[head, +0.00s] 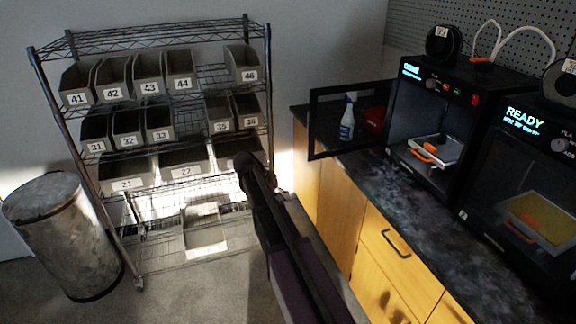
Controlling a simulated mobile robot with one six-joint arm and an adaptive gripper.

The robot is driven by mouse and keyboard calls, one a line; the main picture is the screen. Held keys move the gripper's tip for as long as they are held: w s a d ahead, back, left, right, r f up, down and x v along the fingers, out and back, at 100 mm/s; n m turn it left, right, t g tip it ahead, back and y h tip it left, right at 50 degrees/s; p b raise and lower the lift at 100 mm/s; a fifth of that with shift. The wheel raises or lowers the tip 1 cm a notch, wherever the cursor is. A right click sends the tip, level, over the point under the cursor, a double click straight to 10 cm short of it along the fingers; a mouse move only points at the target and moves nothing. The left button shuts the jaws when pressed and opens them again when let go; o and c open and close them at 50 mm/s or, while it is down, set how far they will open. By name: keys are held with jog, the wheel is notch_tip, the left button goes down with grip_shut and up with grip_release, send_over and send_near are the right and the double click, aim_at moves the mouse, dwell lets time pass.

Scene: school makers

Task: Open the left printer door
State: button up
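The left printer (405,118) stands on the dark counter at the right, with a lit display on its top front edge. Its door (312,125), a black frame with a clear pane, is swung wide open to the left over the counter. The printer's inside shows, with a light print bed and an orange part. My arm reaches up from the bottom middle, and its dark far end (246,163) is in front of the shelf rack, left of the door and apart from it in the picture. I cannot make out the fingers there.
A right printer (500,165) reading READY stands closer on the counter (425,235). A spray bottle (347,120) and a red item (374,119) are behind the open door. A wire rack (150,35) with numbered bins and a metal trash can (65,240) are at the left.

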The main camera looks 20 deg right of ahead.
jog(key=s+a+f+n+t+y, duration=0.1)
jog(key=s+a+f+n+y, duration=0.1)
jog(key=s+a, duration=0.5)
jog(key=s+a+f+n+t+y, duration=0.1)
jog(key=s+a+n+y, duration=0.4)
jog(key=s, duration=0.7)
jog(key=shift+a+f+n+t, duration=0.3)
jog(key=shift+a+f+n, duration=0.25)
jog(key=shift+a+n, duration=0.6)
jog(key=shift+s+a+m, duration=0.15)
jog(key=shift+a+m, duration=0.1)
